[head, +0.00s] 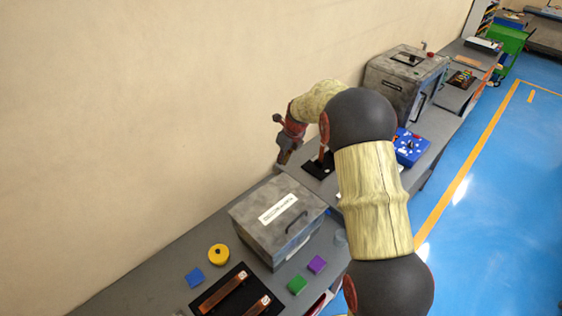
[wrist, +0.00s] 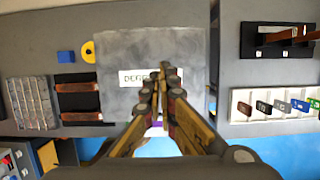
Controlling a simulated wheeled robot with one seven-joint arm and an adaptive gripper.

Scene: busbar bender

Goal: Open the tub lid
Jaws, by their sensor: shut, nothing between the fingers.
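The tub is a grey, mottled box (head: 290,241) on the bench, with a flat lid (head: 251,207) that looks shut. A white label lies on the lid, and a dark handle (head: 298,222) shows on the side facing the aisle. In the wrist view the lid (wrist: 125,50) lies beneath my fingers, which cover part of its label. My gripper (head: 283,160) is beyond the tub's far end in the head view, pointing down, apart from it as far as I can see. Its fingers (wrist: 166,72) are together and empty in the wrist view.
A yellow ring (head: 218,254), a blue block (head: 194,278), green (head: 297,285) and purple (head: 317,264) blocks and a black rack with copper bars lie near the tub. A white tray (wrist: 245,110) stands right in the wrist view. A wall borders the bench.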

